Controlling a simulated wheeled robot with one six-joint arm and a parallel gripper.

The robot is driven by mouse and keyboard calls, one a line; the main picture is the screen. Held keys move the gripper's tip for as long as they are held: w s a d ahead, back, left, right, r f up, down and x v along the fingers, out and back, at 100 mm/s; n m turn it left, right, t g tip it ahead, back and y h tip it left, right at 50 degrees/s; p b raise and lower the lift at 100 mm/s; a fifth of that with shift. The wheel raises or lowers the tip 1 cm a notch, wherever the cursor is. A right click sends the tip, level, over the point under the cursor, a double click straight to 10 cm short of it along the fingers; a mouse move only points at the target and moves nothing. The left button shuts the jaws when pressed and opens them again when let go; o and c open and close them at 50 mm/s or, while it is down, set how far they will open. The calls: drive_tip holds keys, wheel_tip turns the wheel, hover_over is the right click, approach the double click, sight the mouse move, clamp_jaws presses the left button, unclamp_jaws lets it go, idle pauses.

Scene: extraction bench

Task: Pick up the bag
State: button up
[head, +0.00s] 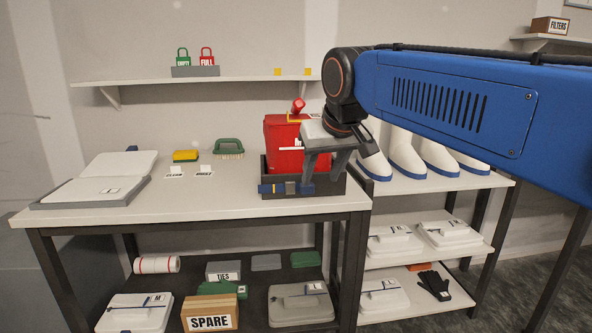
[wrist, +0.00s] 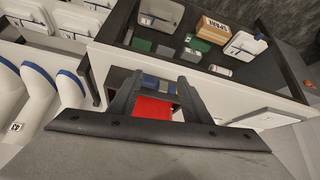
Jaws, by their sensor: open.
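A tall red object (head: 281,138), which I take to be the bag, stands upright in a dark open-topped tray (head: 318,188) at the right end of the bench. A red knob-like top (head: 298,105) rises above it. My gripper (head: 327,170) is in front of its right side, pointing down, and hides part of it. In the wrist view my gripper (wrist: 156,82) is open, with the red surface (wrist: 152,108) showing between and behind its fingers. I cannot tell whether the fingers touch it.
Left on the bench (head: 220,203) are a hinged grey-white case (head: 95,190), a yellow block (head: 186,156) and a green-handled brush (head: 229,147). White boots (head: 405,155) stand close on the right. A wall shelf (head: 150,82) runs above. The bench's front middle is clear.

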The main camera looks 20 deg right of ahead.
drive_tip(key=m+t+h, duration=0.1)
drive_tip(key=m+t, duration=0.1)
approach(299, 101)
drive_tip(key=s+a+f+v, duration=0.1)
drive_tip(key=v, duration=0.4)
drive_tip(key=x, duration=0.7)
drive_tip(key=d+x, duration=0.1)
drive_tip(key=x, duration=0.2)
drive_tip(key=shift+w, duration=0.45)
drive_tip(key=shift+x, duration=3.15)
drive_tip(key=shift+w+d+r, duration=0.1)
drive_tip(key=shift+w+r, duration=0.05)
drive_tip(key=shift+r, duration=0.1)
clamp_jaws()
